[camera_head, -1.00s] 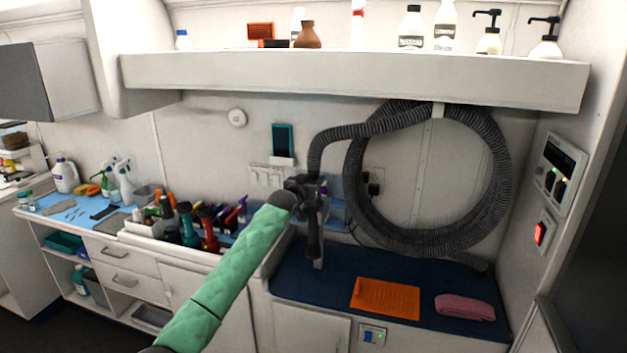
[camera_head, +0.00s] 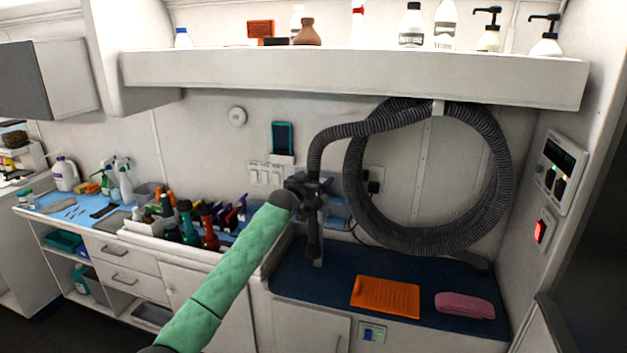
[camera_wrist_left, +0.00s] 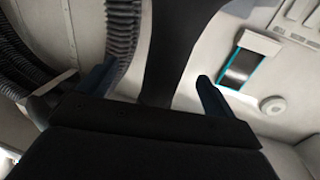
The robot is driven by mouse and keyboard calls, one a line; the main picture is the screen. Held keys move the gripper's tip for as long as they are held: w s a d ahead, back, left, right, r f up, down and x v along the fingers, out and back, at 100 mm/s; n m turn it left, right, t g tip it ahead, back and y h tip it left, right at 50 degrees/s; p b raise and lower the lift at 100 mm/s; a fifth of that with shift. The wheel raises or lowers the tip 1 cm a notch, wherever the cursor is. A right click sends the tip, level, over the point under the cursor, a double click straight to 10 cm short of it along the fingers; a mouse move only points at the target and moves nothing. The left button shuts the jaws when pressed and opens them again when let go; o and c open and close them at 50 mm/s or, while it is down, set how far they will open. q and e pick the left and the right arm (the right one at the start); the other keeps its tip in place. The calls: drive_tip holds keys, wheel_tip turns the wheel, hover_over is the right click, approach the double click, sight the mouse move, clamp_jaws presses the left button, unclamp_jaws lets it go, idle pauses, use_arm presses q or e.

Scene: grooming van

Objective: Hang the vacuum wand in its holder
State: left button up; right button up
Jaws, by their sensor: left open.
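The black vacuum wand (camera_head: 314,238) stands roughly upright above the blue counter mat, with its hose running up from its top. A pale upright piece beside its lower part may be the holder (camera_head: 322,240); I cannot tell whether the wand is seated in it. My left gripper (camera_head: 313,187) is at the wand's upper part and hides some of it. In the left wrist view my fingers (camera_wrist_left: 155,82) are apart, with the dark wand (camera_wrist_left: 176,45) between them. The fingers look open and not clamped. My right gripper is not in view.
The ribbed hose (camera_head: 490,190) hangs in a big coil on the wall. Above is a shelf (camera_head: 350,75) with bottles. An orange mat (camera_head: 385,297) and a pink towel (camera_head: 464,306) lie on the blue mat (camera_head: 330,285). A tool caddy (camera_head: 140,228) stands to the left.

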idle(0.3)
use_arm(q)
drive_tip(key=shift+s, duration=0.1)
drive_tip(key=shift+p+v, duration=0.65)
drive_tip(key=shift+v, duration=0.55)
drive_tip(key=p+v, duration=0.3)
drive_tip(key=v, duration=0.4)
drive_tip(key=shift+s, duration=0.2)
idle(0.5)
drive_tip(key=shift+r, duration=0.1)
drive_tip(key=shift+a, duration=0.1)
